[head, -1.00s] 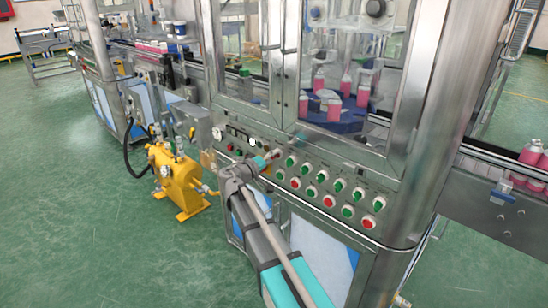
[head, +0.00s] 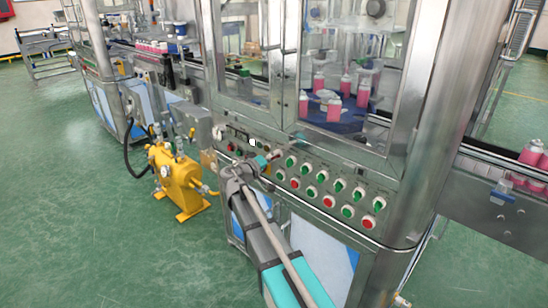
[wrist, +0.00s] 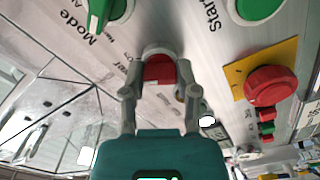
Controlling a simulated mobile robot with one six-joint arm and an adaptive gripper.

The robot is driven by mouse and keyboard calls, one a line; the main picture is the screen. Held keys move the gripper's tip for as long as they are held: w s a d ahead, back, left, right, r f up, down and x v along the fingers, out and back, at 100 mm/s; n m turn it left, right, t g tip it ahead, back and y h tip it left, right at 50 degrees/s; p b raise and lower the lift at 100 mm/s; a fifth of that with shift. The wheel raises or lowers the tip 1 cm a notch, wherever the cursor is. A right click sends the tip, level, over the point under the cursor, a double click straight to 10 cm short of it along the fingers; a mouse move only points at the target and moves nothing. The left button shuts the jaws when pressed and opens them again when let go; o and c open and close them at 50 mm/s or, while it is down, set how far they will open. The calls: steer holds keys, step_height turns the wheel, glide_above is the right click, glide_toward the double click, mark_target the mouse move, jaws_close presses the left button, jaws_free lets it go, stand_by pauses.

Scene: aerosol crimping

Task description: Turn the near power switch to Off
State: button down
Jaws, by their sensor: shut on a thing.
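The near power switch (wrist: 159,69) is a red knob in a pale round collar on the metal panel, with a partly hidden label ending in "er" beside it. My gripper (wrist: 162,72) has its two fingers closed around the red knob, one on each side. In the head view my gripper (head: 272,157) reaches the left part of the control panel (head: 330,183), where it hides the switch. The knob's exact angle is hard to read between the fingers.
A green Mode selector (wrist: 105,10), a green Start button (wrist: 257,8) and a red mushroom button (wrist: 270,85) on a yellow plate are close by. Rows of green and red buttons lie to the right. A yellow pump unit (head: 180,180) stands left of my arm.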

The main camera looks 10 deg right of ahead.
steer(key=shift+n, duration=0.3)
steer(key=n, duration=0.5)
steer(key=shift+a+f, duration=0.1)
steer(key=n, duration=0.6)
steer(key=shift+n, duration=0.3)
steer(key=shift+c, duration=1.8)
jaws_free()
steer(key=shift+s, duration=0.1)
steer(key=v, duration=1.2)
